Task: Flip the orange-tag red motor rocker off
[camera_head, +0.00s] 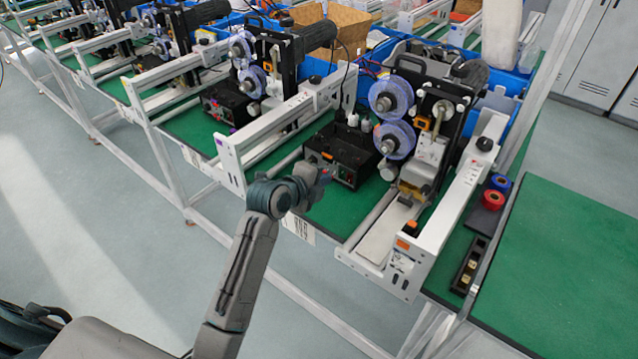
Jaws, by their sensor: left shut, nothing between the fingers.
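The black control box with the orange tag (327,156) stands on the green bench top in front of the nearest coder machine. Small red and green marks (346,173) show on its front face; I cannot tell which is the motor rocker or how it is set. My left gripper (322,178) is shut and empty, just in front of the left part of that face. It covers part of the box's lower left. I cannot tell whether it touches the box. My right gripper is not in view.
Another control box (228,102) sits farther left. Red and blue rolls (494,195) lie at right. Bare green bench (570,260) is clear.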

